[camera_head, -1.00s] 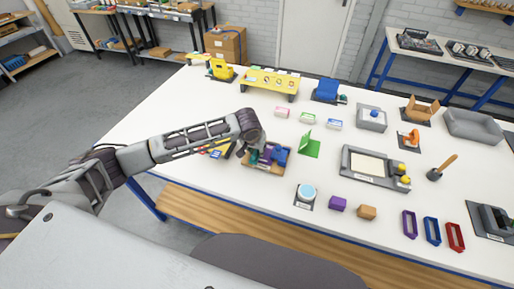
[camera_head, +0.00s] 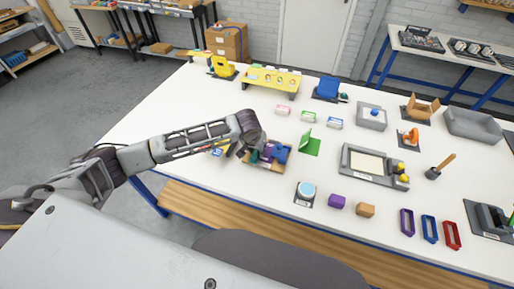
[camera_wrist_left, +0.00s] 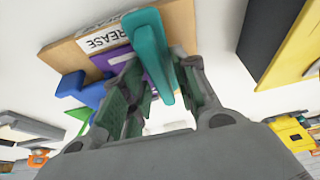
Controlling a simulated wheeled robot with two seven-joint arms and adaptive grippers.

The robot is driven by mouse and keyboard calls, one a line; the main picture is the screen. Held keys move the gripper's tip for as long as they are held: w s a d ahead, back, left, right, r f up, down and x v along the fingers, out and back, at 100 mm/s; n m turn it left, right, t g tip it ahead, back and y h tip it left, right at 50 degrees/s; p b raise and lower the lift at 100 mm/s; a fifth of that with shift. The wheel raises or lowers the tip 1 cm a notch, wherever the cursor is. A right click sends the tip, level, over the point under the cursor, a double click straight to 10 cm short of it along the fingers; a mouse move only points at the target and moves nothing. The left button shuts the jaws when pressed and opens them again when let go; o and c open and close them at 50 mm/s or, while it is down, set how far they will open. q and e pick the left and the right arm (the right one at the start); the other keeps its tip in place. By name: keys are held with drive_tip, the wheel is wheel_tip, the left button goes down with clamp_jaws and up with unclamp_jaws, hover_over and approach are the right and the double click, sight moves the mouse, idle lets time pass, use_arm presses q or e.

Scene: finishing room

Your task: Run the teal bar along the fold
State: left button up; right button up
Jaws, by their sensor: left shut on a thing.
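The teal bar (camera_wrist_left: 150,48) stands between the fingers of my left gripper (camera_wrist_left: 158,80) in the left wrist view. The gripper is shut on it. The bar is over the wooden board (camera_wrist_left: 72,52), whose label ends in "REASE". A purple sheet (camera_wrist_left: 108,60) lies on the board beside the bar; its fold line cannot be made out. Whether the bar touches the sheet cannot be told. In the head view my left gripper (camera_head: 250,146) is at the left end of the board (camera_head: 262,167), and the bar is mostly hidden. My right gripper is not in view.
Blue blocks (camera_wrist_left: 84,90) stand at the board's edge. A green folded card (camera_head: 309,145) lies to the right of the board, with a round blue-topped item (camera_head: 307,189) nearer the front. Bare white table (camera_head: 240,192) lies in front of the board.

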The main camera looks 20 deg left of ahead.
use_arm(q)
drive_tip(key=shift+w, duration=0.25)
drive_tip(key=shift+w+p, duration=0.2)
drive_tip(key=shift+p, duration=0.1)
drive_tip(key=shift+w, duration=0.15)
drive_tip(key=shift+w, duration=0.35)
drive_tip(key=shift+w, duration=0.7)
idle(0.8)
drive_tip(key=shift+w, duration=0.35)
drive_tip(key=shift+s+f, duration=0.1)
drive_tip(key=shift+s, duration=0.15)
drive_tip(key=shift+s, duration=0.3)
drive_tip(key=shift+s+f, duration=0.1)
drive_tip(key=shift+s, duration=0.1)
idle(0.5)
